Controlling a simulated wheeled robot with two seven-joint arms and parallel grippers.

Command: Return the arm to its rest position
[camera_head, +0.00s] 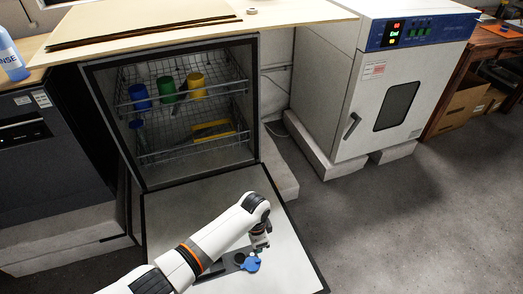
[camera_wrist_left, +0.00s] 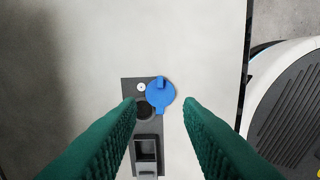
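My left arm reaches in from the bottom left over the lowered door (camera_head: 284,213) of an open dishwasher. Its left gripper (camera_head: 260,240) points down above the door's inner face. In the left wrist view the green fingers of the left gripper (camera_wrist_left: 160,104) are spread wide with nothing between them. Below lies a dark dispenser panel (camera_wrist_left: 129,90) with a round blue cap (camera_wrist_left: 160,95), seen between the fingers. The blue cap also shows in the head view (camera_head: 251,264). My right gripper is in neither view.
Inside the dishwasher, the upper rack (camera_head: 222,87) holds blue, green and yellow cups; a yellow item (camera_head: 212,130) lies lower. A white drying oven (camera_head: 345,95), shut, stands right. A wooden counter (camera_head: 290,13) overhangs above. Floor (camera_head: 400,225) at right is clear.

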